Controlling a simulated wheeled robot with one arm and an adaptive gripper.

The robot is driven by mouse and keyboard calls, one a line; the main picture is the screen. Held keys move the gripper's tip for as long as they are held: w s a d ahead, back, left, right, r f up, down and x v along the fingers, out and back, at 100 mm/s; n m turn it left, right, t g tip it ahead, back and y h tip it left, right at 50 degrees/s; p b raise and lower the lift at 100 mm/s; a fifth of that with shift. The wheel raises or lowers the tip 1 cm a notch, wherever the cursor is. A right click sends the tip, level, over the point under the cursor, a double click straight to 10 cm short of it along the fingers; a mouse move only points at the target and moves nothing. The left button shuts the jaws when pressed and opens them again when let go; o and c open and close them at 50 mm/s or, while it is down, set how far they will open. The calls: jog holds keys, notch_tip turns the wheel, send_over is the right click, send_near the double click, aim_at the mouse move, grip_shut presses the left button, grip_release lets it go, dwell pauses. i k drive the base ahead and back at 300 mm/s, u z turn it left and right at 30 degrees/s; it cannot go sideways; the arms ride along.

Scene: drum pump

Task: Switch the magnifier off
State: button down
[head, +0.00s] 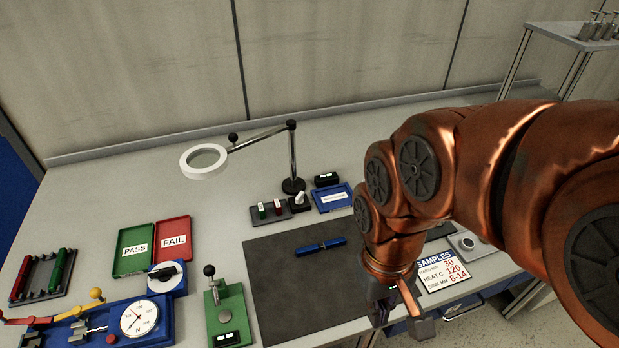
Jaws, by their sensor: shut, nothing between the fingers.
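The magnifier (204,160) is a white ring around a lens on a jointed dark arm. Its post (292,155) rises from a round black base at the back of the bench. A small black box with a pale rocker or lever (299,201) sits just in front of the base. I cannot tell which one works the magnifier.
A blue bar (320,246) lies on the dark mat (277,285). Green PASS (133,262) and red FAIL (174,254) trays, a gauge (139,319) and a green lever fixture (226,315) stand left. A blue tray (331,208) lies right of the switches. A samples card (446,272) lies right.

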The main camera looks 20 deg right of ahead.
aim_at(299, 200)
jog(key=u, duration=2.15)
jog(key=k, duration=1.3)
jog(key=z, duration=0.4)
jog(key=i, duration=0.9)
